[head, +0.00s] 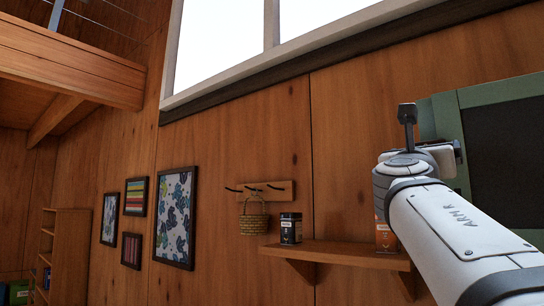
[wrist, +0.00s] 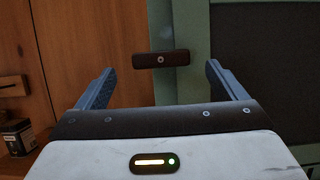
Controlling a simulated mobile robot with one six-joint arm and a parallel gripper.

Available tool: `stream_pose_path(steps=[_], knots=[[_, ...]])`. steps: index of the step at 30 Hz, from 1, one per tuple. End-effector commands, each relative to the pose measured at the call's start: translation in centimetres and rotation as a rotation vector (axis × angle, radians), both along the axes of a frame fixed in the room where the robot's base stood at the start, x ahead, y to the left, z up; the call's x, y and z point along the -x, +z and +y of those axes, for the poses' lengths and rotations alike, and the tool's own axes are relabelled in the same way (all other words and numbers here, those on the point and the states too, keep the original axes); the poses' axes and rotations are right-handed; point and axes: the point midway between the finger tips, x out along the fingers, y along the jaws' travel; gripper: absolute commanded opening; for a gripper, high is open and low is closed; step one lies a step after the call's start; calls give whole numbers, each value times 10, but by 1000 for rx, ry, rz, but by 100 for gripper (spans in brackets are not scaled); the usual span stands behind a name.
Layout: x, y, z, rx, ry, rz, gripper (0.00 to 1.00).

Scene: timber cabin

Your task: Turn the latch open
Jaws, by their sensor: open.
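The latch (wrist: 160,59) is a dark flat bar with a round pale screw at its middle. It lies level across the edge of a green cabinet (wrist: 225,50), which also shows in the head view (head: 448,125). My gripper (wrist: 160,68) is open, with one blue finger on each side of the latch in the wrist view. The fingers look apart from it, and nothing is between them. In the head view my arm hides the latch and most of the gripper (head: 458,152).
A wooden shelf (head: 335,255) on the plank wall holds a dark tin (head: 291,228) and an orange box (head: 385,236). A peg rack (head: 266,190) with a basket (head: 254,222) hangs above. The cabinet has a dark panel (head: 508,150).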

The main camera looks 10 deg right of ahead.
Motion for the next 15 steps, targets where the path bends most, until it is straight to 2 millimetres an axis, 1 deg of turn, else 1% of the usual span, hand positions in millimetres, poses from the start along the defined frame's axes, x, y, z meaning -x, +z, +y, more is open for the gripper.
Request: stream_pose_path(steps=[1, 3, 6, 10, 15], knots=[[-6, 6, -7, -1, -2, 2, 91], [-11, 10, -14, -1, -2, 0, 91], [-18, 13, -21, -2, 0, 1, 91], [-22, 14, -27, -3, 1, -1, 91], [-23, 14, -27, -4, 2, -1, 91]])
